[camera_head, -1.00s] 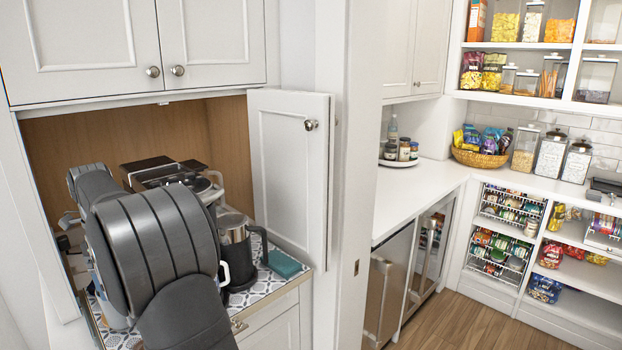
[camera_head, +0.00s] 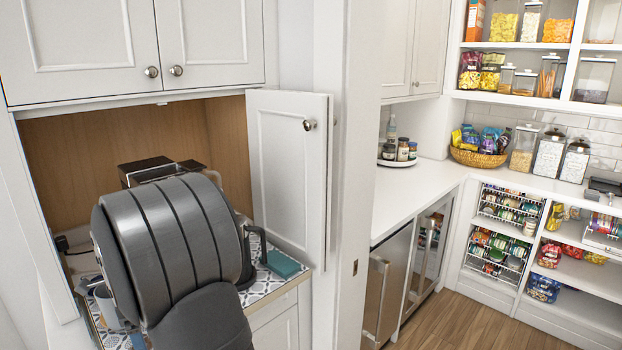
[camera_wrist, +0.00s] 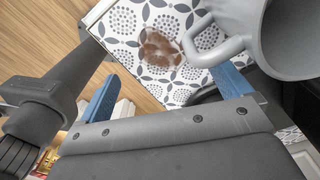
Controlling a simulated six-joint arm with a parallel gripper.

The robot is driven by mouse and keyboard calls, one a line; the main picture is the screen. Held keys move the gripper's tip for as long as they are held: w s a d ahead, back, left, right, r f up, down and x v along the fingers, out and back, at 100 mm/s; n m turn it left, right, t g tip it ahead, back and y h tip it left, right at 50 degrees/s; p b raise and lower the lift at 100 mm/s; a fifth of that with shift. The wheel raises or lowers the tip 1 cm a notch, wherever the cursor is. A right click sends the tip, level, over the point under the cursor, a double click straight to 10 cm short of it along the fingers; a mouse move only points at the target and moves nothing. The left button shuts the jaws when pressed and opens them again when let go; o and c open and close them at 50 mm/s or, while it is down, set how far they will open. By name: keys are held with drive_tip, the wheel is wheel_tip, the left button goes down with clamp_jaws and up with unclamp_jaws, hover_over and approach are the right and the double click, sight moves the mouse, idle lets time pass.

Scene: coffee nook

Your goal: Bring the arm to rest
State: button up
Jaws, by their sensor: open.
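In the wrist view my gripper (camera_wrist: 165,78) is open, with its two blue fingers apart and nothing held between them. A grey mug (camera_wrist: 285,45) with a handle stands close to the right finger; whether they touch I cannot tell. A brown stain (camera_wrist: 168,56) marks the patterned mat (camera_wrist: 128,22) beyond the fingers.
A coffee machine (camera_head: 150,168) stands at the back of the cabinet, mostly hidden. The open cabinet door (camera_head: 287,180) bounds the right side.

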drive_tip(key=shift+s+d+r, duration=0.1)
drive_tip(key=shift+d+r, duration=0.05)
drive_tip(key=shift+r, duration=1.2)
drive_tip(key=shift+d+r, duration=0.1)
drive_tip(key=shift+r, duration=1.25)
